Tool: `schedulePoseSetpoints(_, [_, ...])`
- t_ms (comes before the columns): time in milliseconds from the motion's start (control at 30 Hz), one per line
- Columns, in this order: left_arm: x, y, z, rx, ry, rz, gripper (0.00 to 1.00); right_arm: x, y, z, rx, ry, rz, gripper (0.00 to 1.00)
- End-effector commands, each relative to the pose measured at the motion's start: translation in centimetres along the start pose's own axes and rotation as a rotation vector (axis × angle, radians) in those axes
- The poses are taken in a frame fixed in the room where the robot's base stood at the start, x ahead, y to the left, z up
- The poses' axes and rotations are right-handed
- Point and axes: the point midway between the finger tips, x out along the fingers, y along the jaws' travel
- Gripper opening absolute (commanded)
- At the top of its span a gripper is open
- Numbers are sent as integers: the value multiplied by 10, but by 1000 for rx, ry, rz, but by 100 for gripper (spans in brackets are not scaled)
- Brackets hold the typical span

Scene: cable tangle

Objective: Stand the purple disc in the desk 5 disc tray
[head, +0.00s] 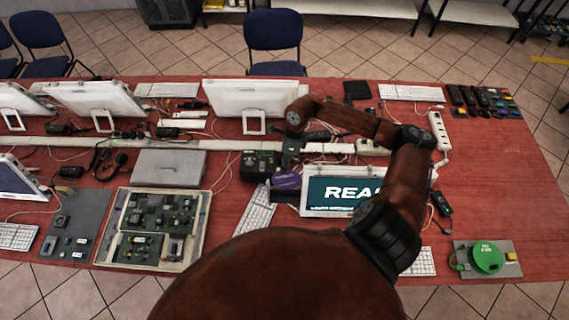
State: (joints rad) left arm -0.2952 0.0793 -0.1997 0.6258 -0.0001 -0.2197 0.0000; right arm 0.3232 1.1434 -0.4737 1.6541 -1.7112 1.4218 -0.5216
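A small purple thing (287,180), probably the purple disc, shows at the middle of the red table, left of the screen reading "REA". It looks tilted and is partly hidden. My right arm reaches over the screen, and its dark gripper (290,160) points down right above the purple thing. The fingers are too small and dark to tell whether they hold it. A dark low piece (288,196) lies just under the purple thing; I cannot tell whether it is the desk 5 disc tray. My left gripper is not in view.
The "REA" screen (330,197), a keyboard (256,211) and a black box (258,165) crowd the gripper. A white monitor (250,97) stands behind. A green round thing (487,257) lies front right.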

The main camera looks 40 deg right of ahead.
Motion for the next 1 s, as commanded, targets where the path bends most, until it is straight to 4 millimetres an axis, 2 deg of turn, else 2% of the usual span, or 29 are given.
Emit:
schedulePoseSetpoints(267, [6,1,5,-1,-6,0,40,20,0,-4,1,0,0,0])
schedulePoseSetpoints(1000, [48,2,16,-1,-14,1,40,69,0,-12,0,0,-1,0])
